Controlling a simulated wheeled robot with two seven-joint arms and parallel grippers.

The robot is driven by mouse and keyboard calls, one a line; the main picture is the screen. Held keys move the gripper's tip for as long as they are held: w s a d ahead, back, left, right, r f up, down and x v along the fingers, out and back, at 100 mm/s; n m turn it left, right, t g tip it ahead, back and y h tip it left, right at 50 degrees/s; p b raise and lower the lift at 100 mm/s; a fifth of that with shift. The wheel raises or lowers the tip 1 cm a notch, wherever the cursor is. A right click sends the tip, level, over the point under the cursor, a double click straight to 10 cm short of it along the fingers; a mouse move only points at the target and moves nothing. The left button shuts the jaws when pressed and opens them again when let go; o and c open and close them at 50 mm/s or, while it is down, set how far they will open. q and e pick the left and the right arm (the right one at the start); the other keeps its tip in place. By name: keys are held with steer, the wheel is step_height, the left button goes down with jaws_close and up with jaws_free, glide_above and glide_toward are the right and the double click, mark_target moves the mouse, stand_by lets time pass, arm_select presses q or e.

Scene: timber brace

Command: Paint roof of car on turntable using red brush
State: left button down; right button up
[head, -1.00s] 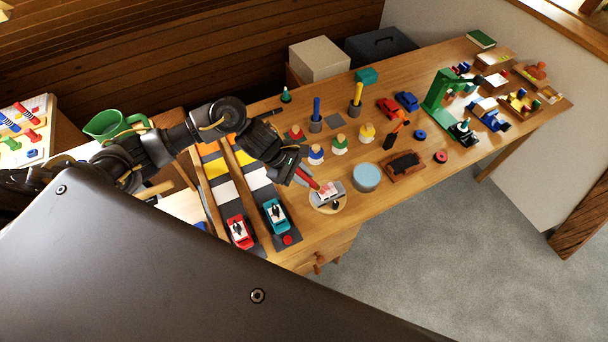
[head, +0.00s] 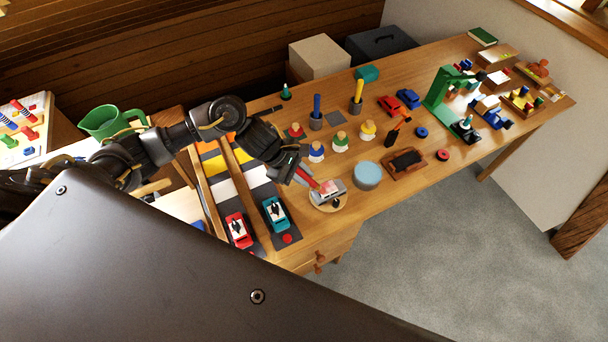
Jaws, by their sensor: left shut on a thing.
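A small grey-white car (head: 333,191) stands on the round wooden turntable (head: 322,206) near the front edge of the workbench. A pinkish-red patch shows on its roof. My left gripper (head: 291,168) is shut on the red brush (head: 306,178), left of and above the car. The brush slants down to the right, and its tip is at the car's roof; whether it touches cannot be told for sure. The gripper fingers are partly hidden by their own dark housing. My right gripper is not in view.
A light-blue round tin (head: 367,175) stands right of the turntable. A red toy car (head: 238,230) and a teal toy car (head: 276,213) sit on striped lanes to the left. Paint pots (head: 340,143) stand behind. A dark pad in a wooden tray (head: 405,162) lies further right.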

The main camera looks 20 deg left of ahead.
arm_select(q)
steer(key=shift+w+d+r+b, duration=0.1)
steer(key=shift+w+d+b, duration=0.65)
steer(key=shift+w, duration=0.25)
steer(key=shift+w+d+b, duration=0.6)
steer(key=shift+w+d, duration=0.25)
steer(key=shift+w, duration=0.1)
steer(key=shift+s+a+b, duration=0.4)
steer(key=shift+s+a, duration=0.9)
steer(key=shift+s, duration=0.2)
steer(key=shift+s+a, duration=0.3)
steer(key=shift+s, duration=0.2)
